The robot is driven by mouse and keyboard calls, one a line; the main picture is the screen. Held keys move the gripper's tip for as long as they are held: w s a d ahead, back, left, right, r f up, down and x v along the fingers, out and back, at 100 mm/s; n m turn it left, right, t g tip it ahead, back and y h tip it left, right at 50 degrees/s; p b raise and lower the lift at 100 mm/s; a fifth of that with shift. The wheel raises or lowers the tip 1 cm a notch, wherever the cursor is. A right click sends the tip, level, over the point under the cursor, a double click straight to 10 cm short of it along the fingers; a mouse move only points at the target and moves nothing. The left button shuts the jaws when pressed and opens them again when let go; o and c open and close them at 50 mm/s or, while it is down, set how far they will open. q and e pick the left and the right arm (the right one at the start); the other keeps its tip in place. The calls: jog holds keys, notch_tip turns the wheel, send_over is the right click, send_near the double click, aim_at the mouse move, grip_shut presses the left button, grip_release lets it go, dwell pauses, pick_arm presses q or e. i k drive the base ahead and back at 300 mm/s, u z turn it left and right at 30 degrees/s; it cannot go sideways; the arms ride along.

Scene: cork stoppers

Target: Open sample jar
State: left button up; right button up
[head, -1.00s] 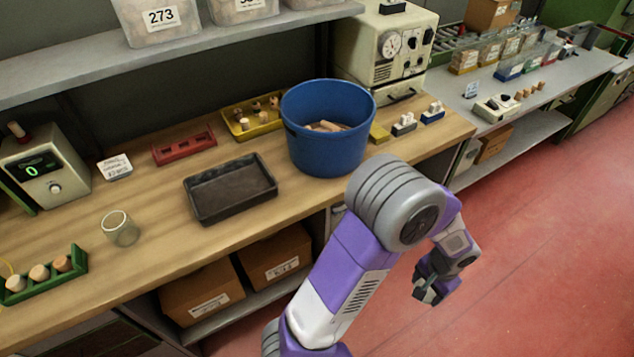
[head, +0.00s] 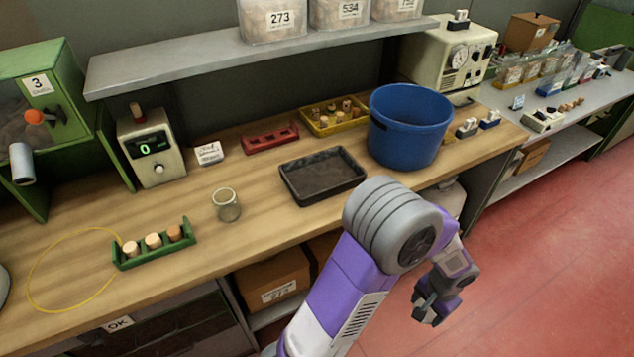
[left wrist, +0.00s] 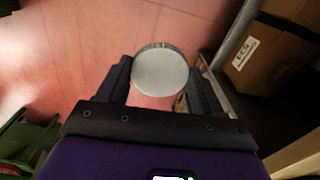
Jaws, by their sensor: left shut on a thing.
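The glass sample jar (head: 227,205) stands upright on the wooden bench, in the middle left of the head view. Its top looks open, with no lid on it. In the left wrist view my left gripper (left wrist: 160,85) is shut on a round, pale grey disc that looks like a lid (left wrist: 161,72). It holds the disc away from the bench, with red floor behind. My left gripper is outside the head view. My right gripper (head: 432,305) hangs over the red floor in front of the bench, clear of everything; its fingers are too small to read.
A green rack (head: 155,245) with cork stoppers is left of the jar. A black tray (head: 322,198) and blue bucket (head: 408,135) stand to its right. A yellow loop (head: 70,232) lies at far left. Cardboard boxes (head: 270,285) sit beneath the bench. Bare wood surrounds the jar.

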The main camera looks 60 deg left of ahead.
aim_at(227, 206)
jog(key=u, duration=1.6)
